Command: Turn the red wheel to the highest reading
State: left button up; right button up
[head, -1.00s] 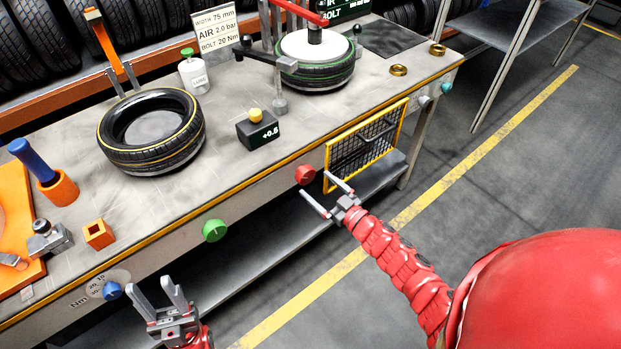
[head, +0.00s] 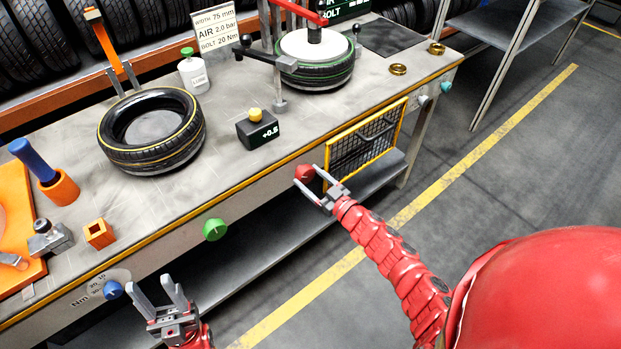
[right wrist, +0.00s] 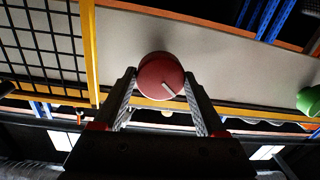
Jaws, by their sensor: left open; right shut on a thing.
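The red wheel (head: 304,172) is a small red knob on the front face of the workbench, left of the yellow-framed mesh. In the right wrist view the red wheel (right wrist: 158,74) shows a pale pointer line slanting toward the lower right of its face. My right gripper (head: 308,177) has one finger on each side of the red wheel and is shut on it; it also shows in the right wrist view (right wrist: 160,84). No scale for the red wheel is readable. My left gripper (head: 153,288) is open and empty, in front of the bench near the blue knob.
A green knob (head: 215,229) and a blue knob (head: 112,290) sit on the same bench front. A yellow-framed mesh (head: 365,145) is close right of the red wheel. The floor in front is clear.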

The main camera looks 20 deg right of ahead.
jog(key=shift+c, duration=0.8)
jog(key=shift+f, duration=0.1)
jog(key=shift+f+n+b, duration=0.1)
jog(key=shift+n+b, duration=0.7)
jog(key=shift+n, duration=0.2)
jog(key=n+b, duration=0.2)
jog(key=n, duration=0.1)
jog(key=shift+n+b, duration=0.75)
jog(key=shift+n, duration=0.65)
jog(key=shift+r, duration=0.2)
jog(key=o, duration=1.3)
